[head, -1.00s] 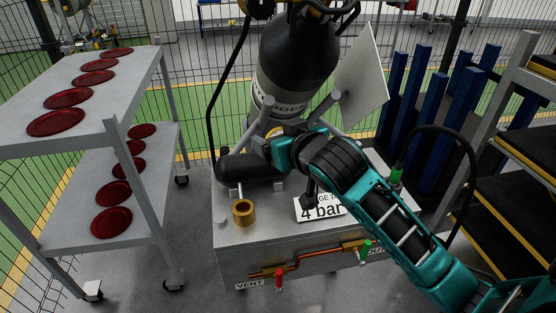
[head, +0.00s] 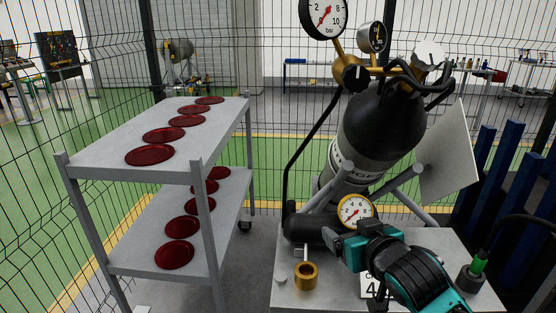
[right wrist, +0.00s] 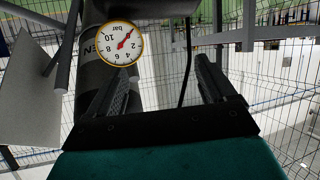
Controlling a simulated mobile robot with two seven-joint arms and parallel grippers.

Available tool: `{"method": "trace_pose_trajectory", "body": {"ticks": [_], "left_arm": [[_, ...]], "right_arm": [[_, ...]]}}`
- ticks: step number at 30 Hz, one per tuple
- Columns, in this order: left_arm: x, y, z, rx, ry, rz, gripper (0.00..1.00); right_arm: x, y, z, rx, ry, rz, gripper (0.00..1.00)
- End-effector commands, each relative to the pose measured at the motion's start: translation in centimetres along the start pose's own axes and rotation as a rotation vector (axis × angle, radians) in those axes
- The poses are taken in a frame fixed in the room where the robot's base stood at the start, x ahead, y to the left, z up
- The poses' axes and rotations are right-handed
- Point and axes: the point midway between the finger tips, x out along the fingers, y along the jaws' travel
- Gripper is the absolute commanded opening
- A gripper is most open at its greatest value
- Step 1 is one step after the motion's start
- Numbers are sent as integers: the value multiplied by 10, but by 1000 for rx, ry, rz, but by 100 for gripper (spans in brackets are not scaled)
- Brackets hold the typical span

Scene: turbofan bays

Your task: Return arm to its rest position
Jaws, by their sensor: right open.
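My right arm comes in from the lower right in the head view. Its gripper (head: 345,243) is open, just below a small yellow-rimmed gauge (head: 355,211) on the gas bottle's cart. In the right wrist view, the two dark fingers (right wrist: 163,80) stand wide apart with nothing between them. The yellow-rimmed gauge (right wrist: 120,43) shows there beyond the left finger. My left gripper is in neither view.
The black gas bottle (head: 378,125) leans in its cradle, with larger gauges (head: 323,16) above it. A grey shelf trolley (head: 110,150) with red discs is at left. Blue uprights (head: 478,175) stand at right.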

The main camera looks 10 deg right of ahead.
Motion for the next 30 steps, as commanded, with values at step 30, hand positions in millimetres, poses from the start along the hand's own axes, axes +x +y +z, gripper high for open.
{"method": "trace_pose_trajectory", "body": {"ticks": [30], "left_arm": [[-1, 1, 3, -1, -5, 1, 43]], "right_arm": [[-84, -69, 286, -35, -208, -148, 84]]}}
